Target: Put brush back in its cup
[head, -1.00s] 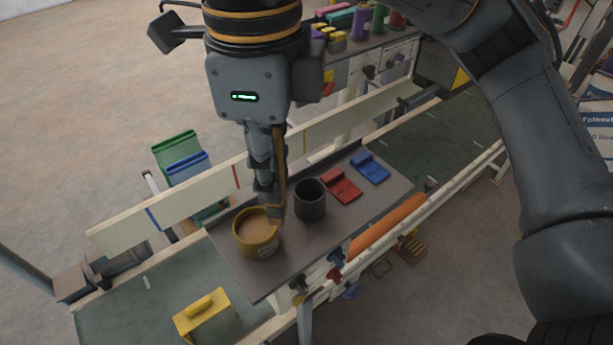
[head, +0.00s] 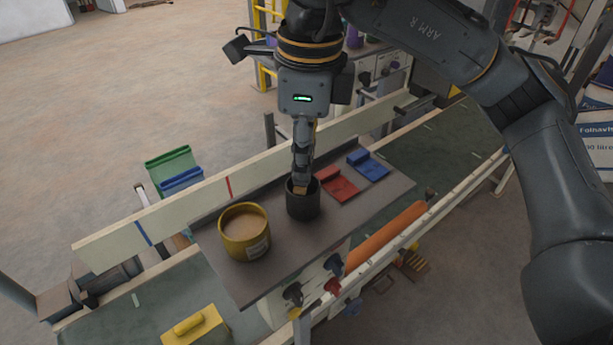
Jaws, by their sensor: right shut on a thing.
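The dark cup (head: 304,207) stands upright on the grey-brown board. My right gripper (head: 302,178) points straight down over its mouth and is shut on the brush (head: 300,189). Only a small tan part of the brush shows, at the cup's opening; the fingers and the cup rim hide the rest. I cannot tell how deep the brush sits or whether it touches the cup. My left gripper is not in view.
A yellow pot (head: 246,239) with tan contents stands left of the cup. Red (head: 337,184) and blue (head: 367,166) pieces lie to the right. An orange roller (head: 386,236) runs along the front. A cream rail (head: 190,211) stands behind the board (head: 269,278).

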